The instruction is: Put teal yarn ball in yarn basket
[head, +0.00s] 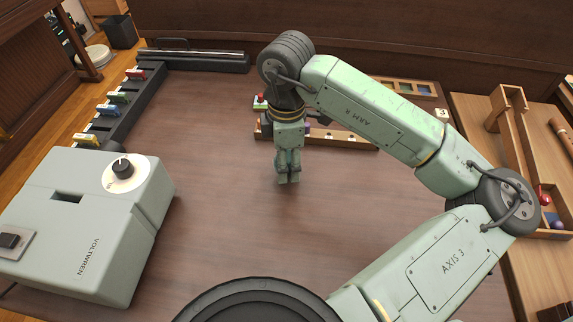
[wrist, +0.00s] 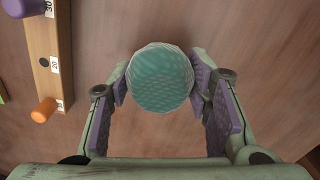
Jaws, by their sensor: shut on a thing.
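The teal ball (wrist: 161,78) is a round, faceted, yarn-like ball in the wrist view, between the purple pads of my gripper (wrist: 161,88). The pads press on its left and right sides, so my gripper is shut on it. In the head view my gripper (head: 288,181) points down over the middle of the brown table, and the ball cannot be made out there. How high it is above the table is hard to tell. I cannot pick out a yarn basket in either view.
A grey box with a dial (head: 95,215) stands at left. A black rail with coloured tags (head: 118,98) lies behind it. A wooden rail with pegs (head: 335,138), also in the wrist view (wrist: 50,60), lies behind my gripper. Wooden trays (head: 515,130) stand at right. The table's middle is clear.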

